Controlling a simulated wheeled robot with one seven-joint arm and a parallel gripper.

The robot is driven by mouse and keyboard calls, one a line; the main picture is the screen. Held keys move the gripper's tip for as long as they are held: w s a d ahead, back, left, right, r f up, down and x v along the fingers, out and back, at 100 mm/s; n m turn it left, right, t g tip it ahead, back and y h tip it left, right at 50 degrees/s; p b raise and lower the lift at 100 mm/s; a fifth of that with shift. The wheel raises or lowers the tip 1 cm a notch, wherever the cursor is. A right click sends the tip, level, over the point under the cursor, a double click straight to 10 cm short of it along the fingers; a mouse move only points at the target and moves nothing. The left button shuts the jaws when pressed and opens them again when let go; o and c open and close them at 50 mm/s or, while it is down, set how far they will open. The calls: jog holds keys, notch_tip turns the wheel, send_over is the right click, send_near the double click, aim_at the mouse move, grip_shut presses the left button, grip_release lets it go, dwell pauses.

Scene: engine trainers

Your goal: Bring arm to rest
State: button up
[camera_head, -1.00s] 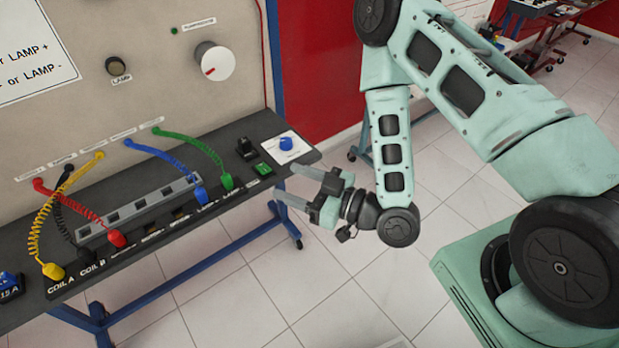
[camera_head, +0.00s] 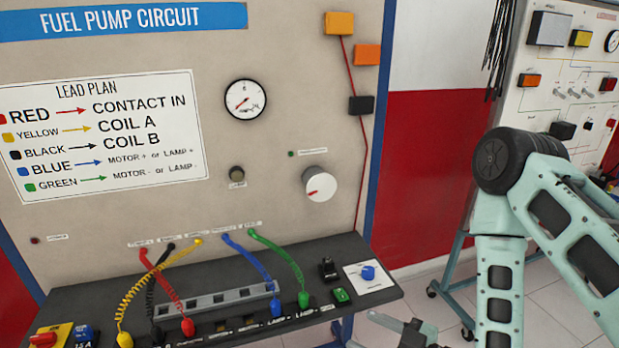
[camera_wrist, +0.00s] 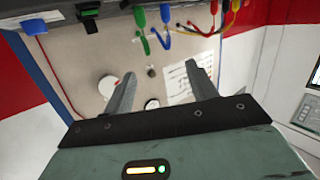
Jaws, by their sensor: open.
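My gripper (camera_head: 392,328) is low in the head view, just right of the trainer bench's right end, and mostly cut off by the bottom edge. In the wrist view my gripper (camera_wrist: 160,90) shows two grey fingers spread apart with nothing between them. My pale green arm (camera_head: 497,270) stands at the right, its black-capped joint upright near the red and white wall. The gripper is apart from the bench, and the wrist view sees the trainer panel (camera_wrist: 85,60) upside down.
The fuel pump panel (camera_head: 310,90) carries a gauge and a knob. Its bench (camera_head: 75,297) holds several coloured leads, a green button (camera_head: 340,295) and a blue knob (camera_head: 368,272). Another trainer board (camera_head: 530,95) stands behind my arm at the right. Tiled floor shows between them.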

jog(key=s+d+r+m+g+h+b, duration=0.1)
jog(key=s+r+g+h+b, duration=0.3)
jog(key=s+r+g+h, duration=0.6)
jog(key=s+r+m+h, duration=0.1)
jog(key=s+r, duration=0.2)
jog(key=s, duration=0.2)
jog(key=shift+s+d+m+h, duration=0.25)
jog(key=shift+s+m+h, duration=0.1)
jog(key=shift+m+h, duration=0.05)
dwell(0.5)
